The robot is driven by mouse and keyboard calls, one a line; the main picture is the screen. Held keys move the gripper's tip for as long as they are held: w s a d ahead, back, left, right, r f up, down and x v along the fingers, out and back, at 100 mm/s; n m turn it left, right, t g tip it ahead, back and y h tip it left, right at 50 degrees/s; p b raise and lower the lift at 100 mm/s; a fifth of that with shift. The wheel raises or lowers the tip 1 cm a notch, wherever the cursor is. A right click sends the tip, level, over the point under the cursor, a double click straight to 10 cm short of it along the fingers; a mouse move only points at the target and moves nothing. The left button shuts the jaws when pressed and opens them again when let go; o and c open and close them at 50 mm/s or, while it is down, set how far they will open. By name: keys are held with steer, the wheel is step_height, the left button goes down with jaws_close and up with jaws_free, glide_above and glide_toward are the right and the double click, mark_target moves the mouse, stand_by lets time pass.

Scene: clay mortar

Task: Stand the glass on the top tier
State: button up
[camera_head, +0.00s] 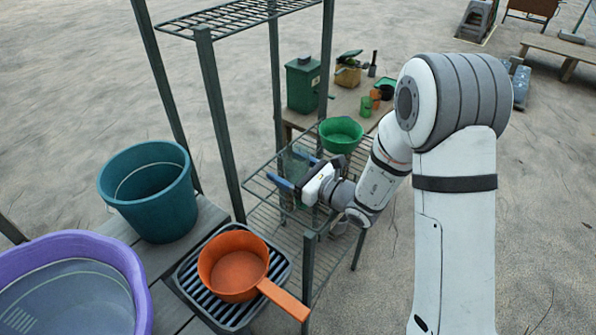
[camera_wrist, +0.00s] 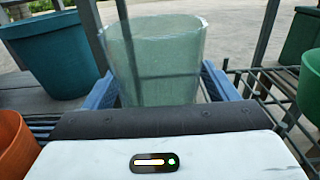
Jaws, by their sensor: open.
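A clear, pale green glass (camera_wrist: 155,50) stands upright in the wrist view. In the head view it shows faintly (camera_head: 294,163) at the wire middle tier (camera_head: 262,192) of a dark metal rack. My gripper (camera_head: 288,170) is open, with its blue fingers on either side of the glass; they also show in the wrist view (camera_wrist: 160,88). I cannot tell whether either finger touches it. The glass's base is hidden behind my gripper's body in the wrist view. The rack's top tier (camera_head: 225,16) is a wire shelf well above my gripper, and its visible part is bare.
A green bowl (camera_head: 341,133) sits near the gripper, at the tier's far side. Rack posts (camera_head: 218,120) rise close to the gripper. A teal bucket (camera_head: 150,190), an orange pan (camera_head: 235,268) and a purple tub (camera_head: 75,275) stand left and in front. A low table (camera_head: 345,103) with containers is behind.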

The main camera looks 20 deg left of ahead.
steer(key=c, duration=1.3)
